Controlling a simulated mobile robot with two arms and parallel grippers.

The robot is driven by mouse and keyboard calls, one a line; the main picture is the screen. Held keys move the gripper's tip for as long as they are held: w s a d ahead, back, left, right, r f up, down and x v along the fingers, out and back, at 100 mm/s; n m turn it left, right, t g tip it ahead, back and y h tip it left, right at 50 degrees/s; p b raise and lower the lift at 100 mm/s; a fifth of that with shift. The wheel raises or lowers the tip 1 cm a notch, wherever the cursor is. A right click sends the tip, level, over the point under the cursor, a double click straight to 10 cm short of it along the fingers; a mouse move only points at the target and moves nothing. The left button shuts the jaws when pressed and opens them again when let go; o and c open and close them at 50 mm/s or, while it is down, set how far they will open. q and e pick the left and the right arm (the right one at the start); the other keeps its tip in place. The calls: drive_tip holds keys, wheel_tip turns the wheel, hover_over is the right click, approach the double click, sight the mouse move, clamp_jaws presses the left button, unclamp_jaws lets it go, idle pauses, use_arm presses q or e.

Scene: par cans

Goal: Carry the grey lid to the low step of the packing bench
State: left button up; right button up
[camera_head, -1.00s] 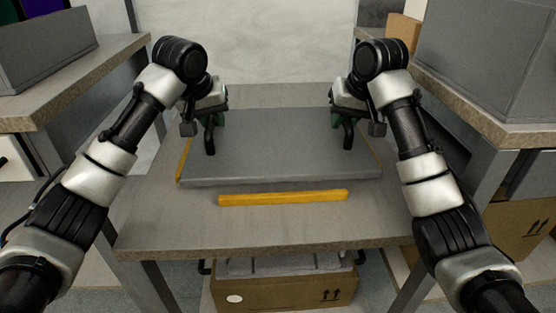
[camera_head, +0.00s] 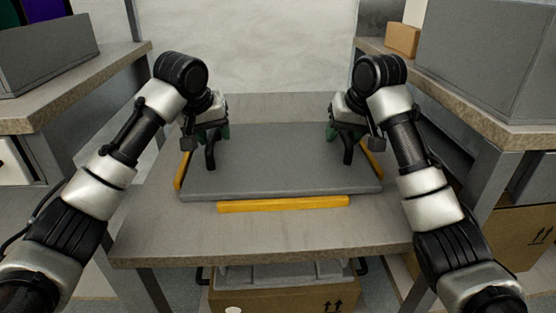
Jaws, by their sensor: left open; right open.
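The grey lid (camera_head: 280,165) lies flat on the low step (camera_head: 265,235) of the packing bench, between yellow strips at its left, right and front. My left gripper (camera_head: 216,138) is open at the lid's left side, beside a black handle (camera_head: 210,155). My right gripper (camera_head: 341,138) is open at the right side, beside the other black handle (camera_head: 348,153). The wrists partly hide the fingers, so I cannot tell whether they still touch the handles.
A front yellow strip (camera_head: 283,204) runs just before the lid. Higher bench tops stand at left (camera_head: 70,85) and right (camera_head: 500,132), each with a grey box, at left (camera_head: 45,55) and right (camera_head: 490,55). A cardboard box (camera_head: 280,299) is under the step.

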drive_tip(key=s+d+r+p, duration=0.1)
drive_tip(key=s+r+p, duration=0.1)
drive_tip(key=r+p, duration=1.3)
drive_tip(key=s+d+r+p, duration=0.1)
drive_tip(key=s+r+p, duration=0.1)
drive_tip(key=r+p, duration=1.2)
wheel_tip(320, 180, up, 11)
drive_tip(key=shift+s+d+r+p, duration=0.1)
drive_tip(key=shift+s+d+p, duration=0.05)
drive_tip(key=shift+d+p, duration=0.2)
